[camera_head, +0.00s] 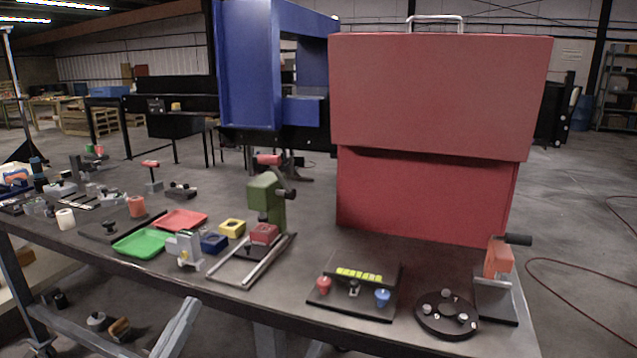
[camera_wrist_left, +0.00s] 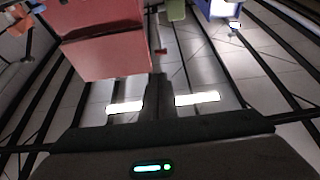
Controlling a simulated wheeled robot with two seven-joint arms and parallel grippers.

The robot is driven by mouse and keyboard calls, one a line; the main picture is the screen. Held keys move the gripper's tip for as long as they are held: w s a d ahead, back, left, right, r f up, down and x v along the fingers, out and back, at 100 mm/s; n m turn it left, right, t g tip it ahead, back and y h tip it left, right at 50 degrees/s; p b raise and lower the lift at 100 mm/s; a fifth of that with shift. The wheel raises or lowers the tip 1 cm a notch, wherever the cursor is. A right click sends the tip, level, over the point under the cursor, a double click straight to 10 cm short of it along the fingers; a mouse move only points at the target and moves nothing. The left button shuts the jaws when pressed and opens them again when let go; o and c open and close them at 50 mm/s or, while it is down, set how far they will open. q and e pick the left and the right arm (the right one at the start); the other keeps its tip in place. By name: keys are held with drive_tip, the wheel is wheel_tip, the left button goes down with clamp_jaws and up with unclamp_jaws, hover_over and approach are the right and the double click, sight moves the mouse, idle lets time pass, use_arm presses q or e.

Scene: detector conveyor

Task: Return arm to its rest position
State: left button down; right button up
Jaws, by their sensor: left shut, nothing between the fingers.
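My left gripper (camera_wrist_left: 158,90) shows in the left wrist view, with its two dark fingers together and nothing between them. Behind the fingers, the wrist view shows the ceiling with bright lamps, so the gripper seems to point upward. A red cabinet (camera_wrist_left: 108,50) shows at the upper left of that view, apart from the fingers. In the head view I cannot make out the left gripper clearly. My right gripper is in neither view.
In the head view a long dark workbench (camera_head: 150,270) carries a green tray (camera_head: 140,243), a red tray (camera_head: 181,220), a green press (camera_head: 265,195) and a round black fixture (camera_head: 446,316).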

use_arm(q)
wheel_tip(320, 180, down, 39)
drive_tip(key=s+n+g+y, duration=0.2)
drive_tip(key=n+g+y, duration=0.1)
drive_tip(key=g+y, duration=0.3)
drive_tip(key=s+d+f+g, duration=0.1)
drive_tip(key=s+f+g, duration=0.2)
drive_tip(key=s+f, duration=0.6)
drive_tip(key=s+d+f+g, duration=0.2)
drive_tip(key=s+f+g, duration=0.1)
drive_tip(key=s+f, duration=0.6)
drive_tip(key=s+d+f+m+g, duration=0.1)
drive_tip(key=s+d+f+g, duration=0.1)
drive_tip(key=s+f, duration=0.7)
wheel_tip(320, 180, down, 4)
drive_tip(key=shift+f+g+y, duration=0.2)
drive_tip(key=shift+g+y, duration=0.1)
drive_tip(key=shift+g, duration=0.6)
